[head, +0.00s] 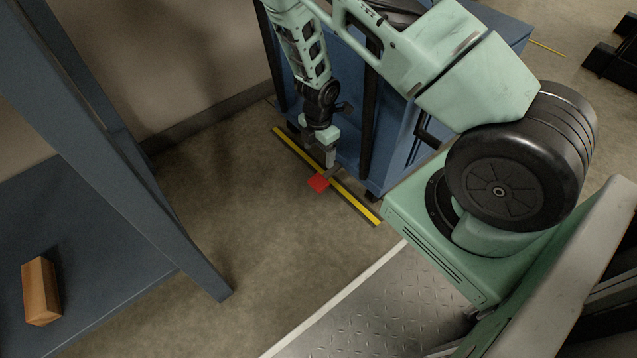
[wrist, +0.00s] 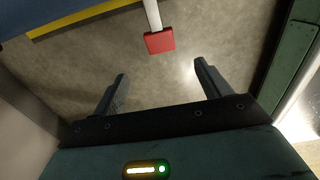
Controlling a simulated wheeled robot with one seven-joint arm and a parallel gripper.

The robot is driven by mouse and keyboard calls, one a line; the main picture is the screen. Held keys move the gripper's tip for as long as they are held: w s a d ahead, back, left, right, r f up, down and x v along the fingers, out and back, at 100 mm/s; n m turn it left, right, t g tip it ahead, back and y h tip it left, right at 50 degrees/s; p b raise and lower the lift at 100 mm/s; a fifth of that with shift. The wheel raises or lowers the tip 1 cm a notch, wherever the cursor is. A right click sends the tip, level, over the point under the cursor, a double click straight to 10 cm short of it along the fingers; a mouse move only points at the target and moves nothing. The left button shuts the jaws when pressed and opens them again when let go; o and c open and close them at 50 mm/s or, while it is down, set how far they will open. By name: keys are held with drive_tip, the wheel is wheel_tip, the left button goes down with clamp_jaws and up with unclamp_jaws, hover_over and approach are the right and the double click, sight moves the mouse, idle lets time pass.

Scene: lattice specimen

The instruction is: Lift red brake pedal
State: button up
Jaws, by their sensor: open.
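The red brake pedal (head: 318,183) is a small red pad low beside the blue cart (head: 352,120), close to the floor, in the head view. In the wrist view the red pad (wrist: 160,42) hangs at the end of a pale bar, beyond my fingertips and about midway between them. My gripper (head: 325,155) points down just above and behind the pedal in the head view. In the wrist view my gripper (wrist: 160,77) has its two fingers wide apart with nothing between them. I cannot tell the exact gap to the pedal.
A yellow and black strip (head: 350,200) runs along the cart's lower edge. A blue-grey table (head: 110,280) with a wooden block (head: 40,290) stands at left. The concrete floor (head: 230,200) between table and cart is clear.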

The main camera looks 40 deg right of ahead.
sight(319, 181)
wheel_tip(319, 181, down, 13)
drive_tip(key=b, duration=0.8)
drive_tip(key=shift+f, duration=0.1)
drive_tip(key=shift+c, duration=0.3)
